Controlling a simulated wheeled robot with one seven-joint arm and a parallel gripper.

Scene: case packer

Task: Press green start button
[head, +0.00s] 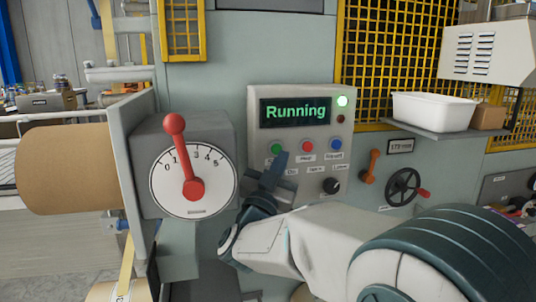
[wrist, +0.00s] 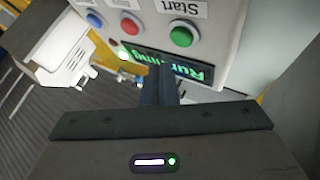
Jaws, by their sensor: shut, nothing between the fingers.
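The green start button (head: 277,149) is at the left of the button row on the grey control panel (head: 254,112). The screen (head: 295,111) above it reads "Running" in green. My gripper (head: 281,157) is shut and empty, its fingertips at the lower edge of the green button in the head view. In the upside-down wrist view, the green button (wrist: 181,36) with its "Start" label is uncovered, and my shut fingertips (wrist: 158,62) show in front of the screen (wrist: 185,67). I cannot tell whether the fingertips touch the panel.
A red button (head: 307,146), a blue button (head: 338,144) and a black knob (head: 331,185) share the panel. A lit green lamp (head: 343,101) is at its top right. A dial with a red lever (head: 175,150) stands left. A white bin (head: 434,110) sits on a shelf right.

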